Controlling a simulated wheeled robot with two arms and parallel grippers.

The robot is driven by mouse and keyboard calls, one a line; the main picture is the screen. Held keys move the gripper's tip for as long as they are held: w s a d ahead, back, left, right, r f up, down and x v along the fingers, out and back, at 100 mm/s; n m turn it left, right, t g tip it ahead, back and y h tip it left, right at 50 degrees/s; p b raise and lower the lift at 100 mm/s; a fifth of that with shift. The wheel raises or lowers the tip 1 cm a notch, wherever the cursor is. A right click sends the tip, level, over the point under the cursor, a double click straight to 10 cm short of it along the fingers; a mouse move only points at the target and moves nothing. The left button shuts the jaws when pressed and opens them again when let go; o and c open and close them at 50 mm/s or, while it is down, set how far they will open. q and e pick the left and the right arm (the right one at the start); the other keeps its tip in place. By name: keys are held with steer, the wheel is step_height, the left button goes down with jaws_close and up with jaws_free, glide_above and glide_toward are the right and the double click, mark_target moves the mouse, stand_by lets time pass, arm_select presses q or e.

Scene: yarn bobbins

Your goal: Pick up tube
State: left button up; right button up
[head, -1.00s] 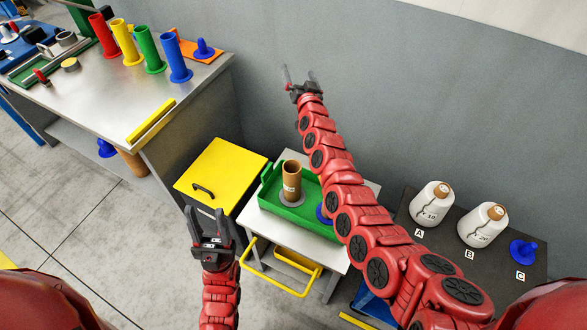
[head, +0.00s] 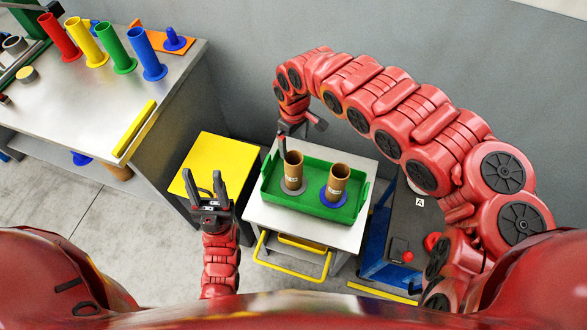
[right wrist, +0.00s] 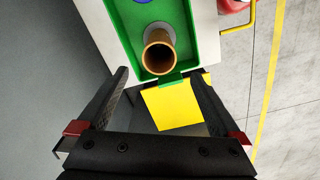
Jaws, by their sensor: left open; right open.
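Two brown cardboard tubes stand upright in the green tray (head: 315,206). The left tube (head: 293,172) stands on a grey base and the right tube (head: 337,186) on a blue base. My right gripper (head: 298,136) is open and empty above the tray's back-left side, close to the left tube. In the right wrist view a tube (right wrist: 159,58) on a grey base shows ahead, between the spread fingers and beyond their tips. My left gripper (head: 203,178) is open and empty, pointing up in front of the yellow box.
The tray sits on a white cart (head: 280,227) with a yellow handle. A yellow-topped box (head: 203,150) stands left of it. A metal table (head: 75,120) with red, yellow, green and blue cylinders is at the left. A dark stand (head: 405,225) is at the right, partly behind my arm.

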steer(key=p, duration=0.1)
glide_toward(294, 164)
steer(key=s, duration=0.1)
steer(key=s+r, duration=0.1)
steer(key=s, duration=0.1)
steer(key=shift+s+a+r, duration=0.1)
steer(key=shift+a+r, duration=0.1)
steer(key=shift+f, duration=0.75)
steer(key=shift+f+p, duration=0.4)
steer(key=shift+f, duration=0.05)
steer(key=f, duration=0.3)
steer(key=shift+w, duration=0.2)
steer(key=shift+s+f, duration=0.1)
steer(key=shift+f, duration=0.25)
steer(key=shift+d+f, duration=0.15)
steer(key=shift+f, duration=0.15)
steer(key=c, duration=1.3)
